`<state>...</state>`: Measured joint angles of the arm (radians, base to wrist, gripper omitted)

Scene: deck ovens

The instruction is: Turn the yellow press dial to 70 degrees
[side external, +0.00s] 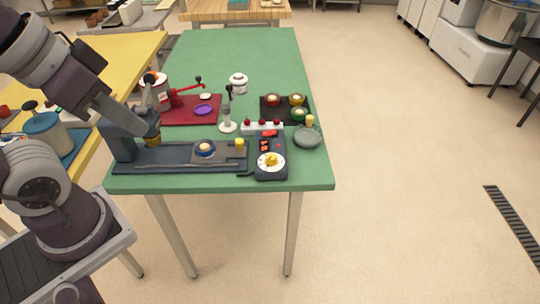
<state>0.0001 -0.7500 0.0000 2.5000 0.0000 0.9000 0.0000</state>
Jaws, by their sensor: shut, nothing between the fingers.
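The yellow dial (271,159) sits on a round white face with dark marks, on top of a dark control box (262,174) at the near right part of the green table. Its pointer angle is too small to read. My arm comes in from the left, and my gripper (153,130) is small and hard to make out beside the dark blue press (122,144). It is shut and empty, well to the left of the dial and not touching it.
A red mat (181,118) and a black tray (265,117) lie farther back. The far green tabletop is clear.

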